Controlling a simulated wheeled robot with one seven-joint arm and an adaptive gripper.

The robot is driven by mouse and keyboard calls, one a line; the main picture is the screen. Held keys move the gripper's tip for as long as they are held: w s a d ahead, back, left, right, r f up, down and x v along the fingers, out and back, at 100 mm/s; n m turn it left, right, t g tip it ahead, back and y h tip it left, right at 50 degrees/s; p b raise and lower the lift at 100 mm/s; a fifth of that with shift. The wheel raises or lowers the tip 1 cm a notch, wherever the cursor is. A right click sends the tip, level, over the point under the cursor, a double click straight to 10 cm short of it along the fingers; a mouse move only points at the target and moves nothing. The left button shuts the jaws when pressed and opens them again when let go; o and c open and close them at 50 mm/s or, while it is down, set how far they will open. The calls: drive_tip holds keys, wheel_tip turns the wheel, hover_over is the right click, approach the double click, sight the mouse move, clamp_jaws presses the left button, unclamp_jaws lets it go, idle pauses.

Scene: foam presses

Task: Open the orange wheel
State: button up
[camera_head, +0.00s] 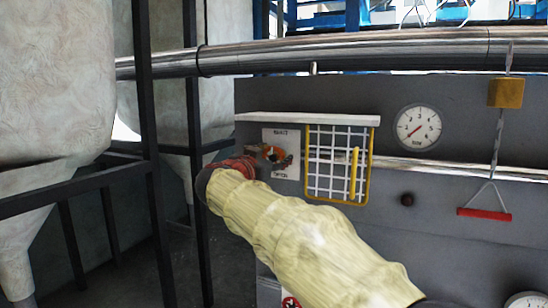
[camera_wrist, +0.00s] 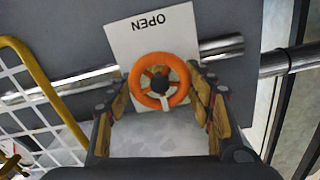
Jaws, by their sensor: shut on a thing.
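The orange wheel (camera_wrist: 136,82) is a small spoked ring with a dark hub, mounted on a steel pipe. A white plate (camera_wrist: 124,45) behind it bears the word OPEN, upside down in the wrist view. My gripper (camera_wrist: 162,86) is shut on the wheel, with one finger at each side of the ring. In the head view the wheel (camera_head: 273,153) shows as a small orange patch in front of the white plate (camera_head: 282,136). My gripper (camera_head: 264,158) and my covered arm hide part of the wheel and plate there.
A yellow-framed white grid guard (camera_head: 306,184) stands right beside the plate, under a white ledge (camera_head: 310,119). A round gauge (camera_head: 418,128) and a red hanging handle (camera_head: 484,214) are farther right. Dark frame posts (camera_head: 146,110) and pale tanks (camera_head: 55,95) stand at left.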

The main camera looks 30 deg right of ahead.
drive_tip(key=shift+c, duration=1.4)
drive_tip(key=shift+b, duration=0.45)
drive_tip(key=n+b, duration=0.3)
drive_tip(key=shift+f, duration=0.25)
drive_tip(key=n+b, duration=0.3)
drive_tip(key=n, duration=0.1)
drive_tip(key=shift+w+a+r+b, duration=0.1)
drive_tip(key=shift+w+a+b, duration=0.05)
drive_tip(key=shift+b, duration=0.25)
drive_tip(key=n+b, duration=0.1)
drive_tip(key=n, duration=0.5)
drive_tip(key=shift+w, duration=0.1)
drive_tip(key=n, duration=0.4)
drive_tip(key=shift+a+n, duration=0.1)
drive_tip(key=shift+n, duration=0.2)
drive_tip(key=o, duration=1.2)
